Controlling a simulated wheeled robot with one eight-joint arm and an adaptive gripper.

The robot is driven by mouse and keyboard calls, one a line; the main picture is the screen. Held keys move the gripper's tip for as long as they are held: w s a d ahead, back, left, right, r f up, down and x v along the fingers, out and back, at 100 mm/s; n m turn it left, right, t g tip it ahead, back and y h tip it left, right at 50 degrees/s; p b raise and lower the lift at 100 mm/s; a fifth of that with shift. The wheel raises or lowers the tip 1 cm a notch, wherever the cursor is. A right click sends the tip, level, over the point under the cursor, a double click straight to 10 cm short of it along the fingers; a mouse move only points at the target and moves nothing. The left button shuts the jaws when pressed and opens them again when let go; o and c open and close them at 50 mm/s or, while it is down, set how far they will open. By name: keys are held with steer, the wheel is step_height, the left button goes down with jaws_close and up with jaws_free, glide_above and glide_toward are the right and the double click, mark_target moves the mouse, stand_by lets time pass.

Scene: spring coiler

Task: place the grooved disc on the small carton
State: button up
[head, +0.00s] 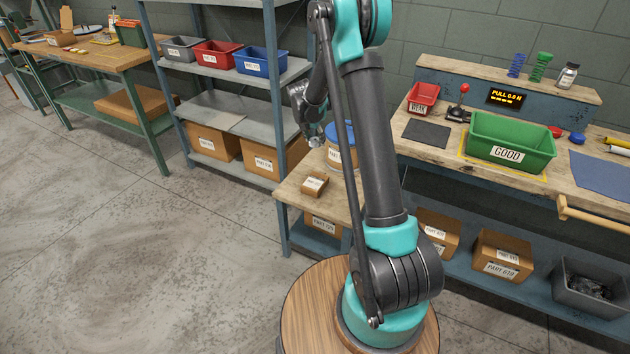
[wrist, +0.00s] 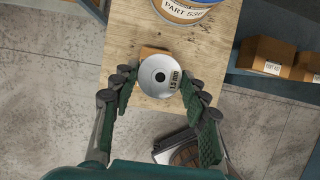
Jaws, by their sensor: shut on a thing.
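The small carton (head: 314,184) is a brown box with a white label on the wooden bench end in the head view. In the wrist view the disc covers most of the carton (wrist: 148,52), leaving a strip of its far side showing. In the head view my gripper (head: 315,141) is above and behind the carton; the disc is too small to make out clearly.
Shelves with cartons and bins (head: 211,55) stand behind. Bare wood lies left of the carton in the wrist view.

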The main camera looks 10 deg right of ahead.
mark_target(316, 180)
step_height(316, 180, down, 19)
steer(key=shift+f, duration=0.2)
stand_by(0.3)
steer(key=shift+f, duration=0.1)
steer(key=o, duration=1.4)
